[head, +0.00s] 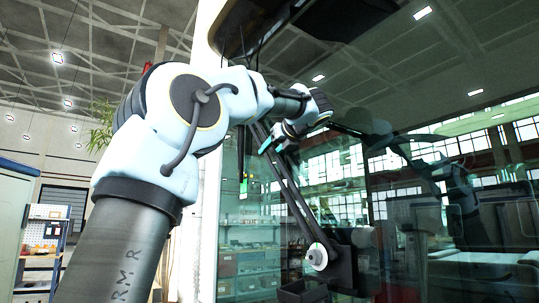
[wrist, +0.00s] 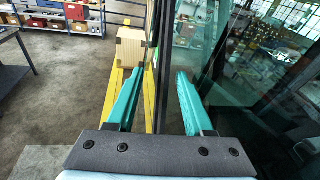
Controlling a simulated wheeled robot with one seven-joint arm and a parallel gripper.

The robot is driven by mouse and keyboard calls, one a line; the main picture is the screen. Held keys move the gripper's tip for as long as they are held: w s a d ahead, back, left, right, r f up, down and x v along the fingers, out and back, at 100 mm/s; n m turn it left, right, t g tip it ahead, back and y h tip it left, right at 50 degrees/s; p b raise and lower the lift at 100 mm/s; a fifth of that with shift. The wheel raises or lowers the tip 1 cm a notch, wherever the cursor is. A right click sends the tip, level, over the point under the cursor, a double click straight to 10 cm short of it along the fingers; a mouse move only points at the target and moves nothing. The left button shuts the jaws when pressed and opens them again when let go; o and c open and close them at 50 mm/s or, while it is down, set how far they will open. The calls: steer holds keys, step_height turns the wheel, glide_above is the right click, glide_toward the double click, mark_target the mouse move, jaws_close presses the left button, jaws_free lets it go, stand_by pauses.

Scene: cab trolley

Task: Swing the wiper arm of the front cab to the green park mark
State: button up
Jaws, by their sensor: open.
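The black wiper arm (head: 294,204) slants up and left across the cab's glass from its pivot (head: 317,256), which has a pale round cap. A small green mark (head: 243,186) shows on the glass edge, left of the wiper arm. My gripper (head: 272,146) is at the upper part of the wiper arm, its teal fingers open. In the wrist view the fingers (wrist: 160,82) stand apart, with a dark upright bar (wrist: 152,62) between them that looks like the wiper arm. I cannot tell whether either finger touches it.
The large reflective windscreen (head: 430,215) fills the right side, close to my gripper. A pale cab pillar (head: 205,210) stands left of the glass. Shelves with bins (wrist: 70,15) and a wooden box (wrist: 131,47) by yellow rails stand below. Open floor (wrist: 70,85) lies at left.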

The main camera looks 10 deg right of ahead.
steer(key=b+v, duration=0.2)
steer(key=v, duration=0.7)
stand_by(0.4)
